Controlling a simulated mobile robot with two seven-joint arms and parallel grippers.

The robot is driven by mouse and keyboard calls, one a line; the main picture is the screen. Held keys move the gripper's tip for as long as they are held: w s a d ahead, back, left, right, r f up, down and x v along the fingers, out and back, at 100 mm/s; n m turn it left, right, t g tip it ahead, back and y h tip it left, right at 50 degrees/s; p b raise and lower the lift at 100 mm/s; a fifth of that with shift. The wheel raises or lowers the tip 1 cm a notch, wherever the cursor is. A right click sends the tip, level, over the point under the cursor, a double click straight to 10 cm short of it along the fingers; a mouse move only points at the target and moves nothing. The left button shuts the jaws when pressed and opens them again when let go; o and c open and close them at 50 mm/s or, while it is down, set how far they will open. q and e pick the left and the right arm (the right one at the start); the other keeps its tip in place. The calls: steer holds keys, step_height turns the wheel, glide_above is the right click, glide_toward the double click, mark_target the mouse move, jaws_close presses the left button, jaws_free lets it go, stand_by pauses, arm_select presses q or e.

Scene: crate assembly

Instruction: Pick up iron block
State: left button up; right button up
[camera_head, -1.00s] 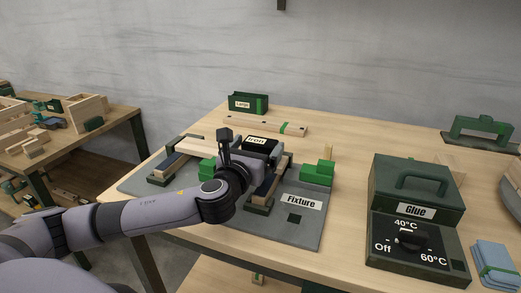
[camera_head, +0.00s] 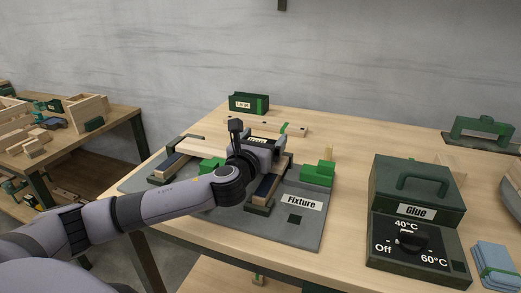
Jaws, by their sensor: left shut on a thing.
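The iron block (camera_head: 261,139) is a dark block with a white "Iron" label on its top, at the far side of the fixture (camera_head: 300,232). My left gripper (camera_head: 266,152) reaches over the fixture and is shut on the block; its wrist and body hide most of the block and the fingertips. I cannot tell whether the block is clear of the fixture. My right gripper is not in view.
Wooden strips and green blocks (camera_head: 318,174) lie on the fixture. Behind it are a plank (camera_head: 263,123) and a green "Large" box (camera_head: 248,102). A glue heater (camera_head: 417,210) stands right, with blue cloths (camera_head: 495,265) beside it. A second table (camera_head: 60,150) stands left.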

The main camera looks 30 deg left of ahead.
mark_target(263, 138)
arm_select(q)
steer(key=shift+r, duration=0.3)
step_height(263, 138, up, 20)
steer(key=p, duration=0.4)
steer(key=shift+s+f, duration=0.1)
steer(key=shift+f, duration=0.05)
